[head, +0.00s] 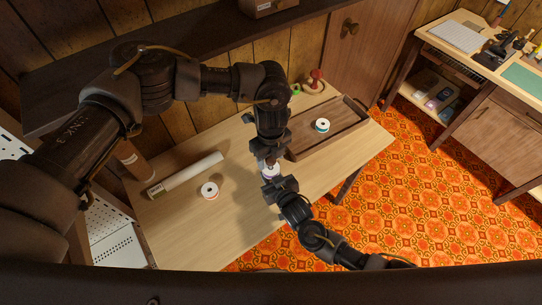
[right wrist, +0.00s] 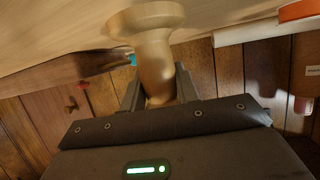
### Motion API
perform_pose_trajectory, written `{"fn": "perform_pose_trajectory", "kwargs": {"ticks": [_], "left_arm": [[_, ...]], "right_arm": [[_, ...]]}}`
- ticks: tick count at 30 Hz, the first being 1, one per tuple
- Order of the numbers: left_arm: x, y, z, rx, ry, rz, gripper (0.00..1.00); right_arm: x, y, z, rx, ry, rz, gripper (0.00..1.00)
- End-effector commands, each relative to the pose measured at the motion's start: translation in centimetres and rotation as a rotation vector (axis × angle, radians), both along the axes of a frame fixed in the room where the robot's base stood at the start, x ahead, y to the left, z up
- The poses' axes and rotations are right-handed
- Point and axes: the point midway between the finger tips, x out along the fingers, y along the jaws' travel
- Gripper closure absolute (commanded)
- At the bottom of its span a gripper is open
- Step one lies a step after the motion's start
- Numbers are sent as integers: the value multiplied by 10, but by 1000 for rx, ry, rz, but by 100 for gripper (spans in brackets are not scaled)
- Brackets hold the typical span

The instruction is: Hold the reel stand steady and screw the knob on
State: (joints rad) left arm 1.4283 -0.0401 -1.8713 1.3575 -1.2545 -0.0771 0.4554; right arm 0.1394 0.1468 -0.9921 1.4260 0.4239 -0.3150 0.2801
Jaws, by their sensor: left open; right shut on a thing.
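My right gripper (right wrist: 155,95) is shut on a pale, turned wooden piece (right wrist: 155,50), which looks like the knob, with a wide round end and a narrower neck. In the head view my right gripper (head: 281,186) is over the table, close below my left gripper (head: 270,163). My left gripper points down and is open; its fingertips are small and partly hidden. A white reel (head: 271,172) with a purple-blue edge shows between the two grippers. The reel stand cannot be clearly made out; the grippers cover that spot.
A white roll (head: 185,175) and a red-centred reel (head: 209,190) lie on the table (head: 170,225) at left. A brown tray (head: 345,128) with a teal-edged reel (head: 322,125) is at right. A red-topped item (head: 315,78) stands behind. The table's front left is clear.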

Motion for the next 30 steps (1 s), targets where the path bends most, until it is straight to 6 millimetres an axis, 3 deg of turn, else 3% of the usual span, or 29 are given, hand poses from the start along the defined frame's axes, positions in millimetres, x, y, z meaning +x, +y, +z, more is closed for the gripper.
{"fn": "perform_pose_trajectory", "kwargs": {"ticks": [5,15,21,30], "left_arm": [[1,-1,14,-3,-1,-1,46],[1,-1,81,-2,-2,-2,46],[1,0,109,0,-1,0,46],[1,0,120,0,0,0,46]], "right_arm": [[0,0,0,0,0,0,100],[0,0,0,0,0,0,100],[0,0,0,0,0,0,100],[0,0,0,0,0,0,100]]}}
